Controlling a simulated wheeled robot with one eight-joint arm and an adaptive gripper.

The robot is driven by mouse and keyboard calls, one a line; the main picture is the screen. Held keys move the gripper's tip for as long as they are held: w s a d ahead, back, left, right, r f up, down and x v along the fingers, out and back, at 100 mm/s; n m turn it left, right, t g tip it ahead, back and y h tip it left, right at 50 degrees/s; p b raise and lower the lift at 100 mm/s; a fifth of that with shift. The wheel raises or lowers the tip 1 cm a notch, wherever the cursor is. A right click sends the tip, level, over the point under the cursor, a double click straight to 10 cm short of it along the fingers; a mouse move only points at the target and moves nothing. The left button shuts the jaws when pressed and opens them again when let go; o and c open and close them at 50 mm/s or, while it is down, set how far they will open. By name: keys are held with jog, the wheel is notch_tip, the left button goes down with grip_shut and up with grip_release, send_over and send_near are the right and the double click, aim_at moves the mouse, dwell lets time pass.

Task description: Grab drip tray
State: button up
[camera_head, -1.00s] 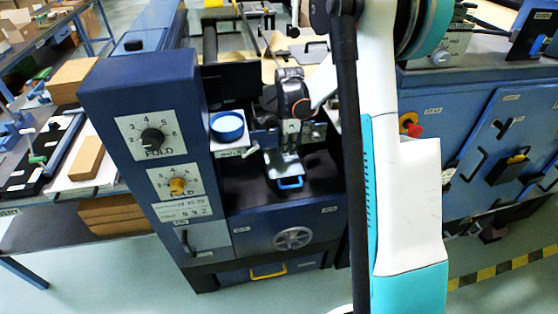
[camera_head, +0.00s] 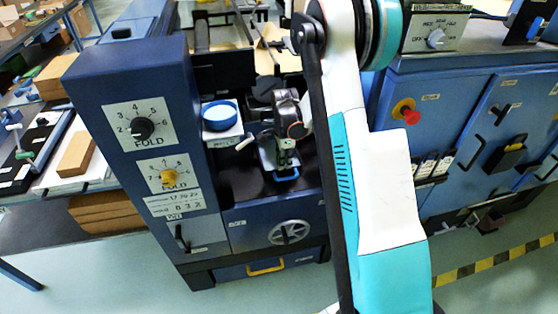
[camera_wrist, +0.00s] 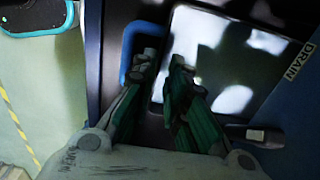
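The drip tray shows in the wrist view as a dark, shiny panel (camera_wrist: 225,45) with bright reflections and a blue loop handle (camera_wrist: 124,50) at its left edge. In the head view, only a pale strip of the tray (camera_head: 266,157) and the blue handle (camera_head: 286,178) show below my gripper (camera_head: 286,157). In the wrist view, my gripper (camera_wrist: 162,62) has its two green-padded fingers apart, with a dark gap between them. The left finger overlaps the handle; I cannot tell whether it touches. The right finger is over the tray's edge.
The blue machine housing with FOLD dials (camera_head: 140,125) stands left of the tray. A blue round dish (camera_head: 220,115) sits beside the recess. A handwheel (camera_head: 289,232) is below. A label reading DRAIN (camera_wrist: 300,60) is right of the tray. A blue cabinet (camera_head: 470,120) stands to the right.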

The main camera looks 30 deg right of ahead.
aim_at(285, 169)
notch_tip(285, 169, down, 4)
jog(key=shift+s+d+f+b, duration=0.1)
jog(key=shift+f+b, duration=0.1)
jog(key=shift+b, duration=0.75)
jog(key=shift+r, duration=0.1)
grip_shut()
jog(key=shift+r, duration=0.15)
jog(key=shift+r+p, duration=1.05)
jog(key=shift+r, duration=0.6)
jog(key=shift+s, duration=0.2)
jog(key=s+a+p, duration=0.1)
jog(key=s+a, duration=0.1)
jog(key=s, duration=0.6)
jog(key=s+a+p, duration=0.2)
jog(key=s+a, duration=0.1)
jog(key=s, duration=0.5)
jog(key=shift+s, duration=0.4)
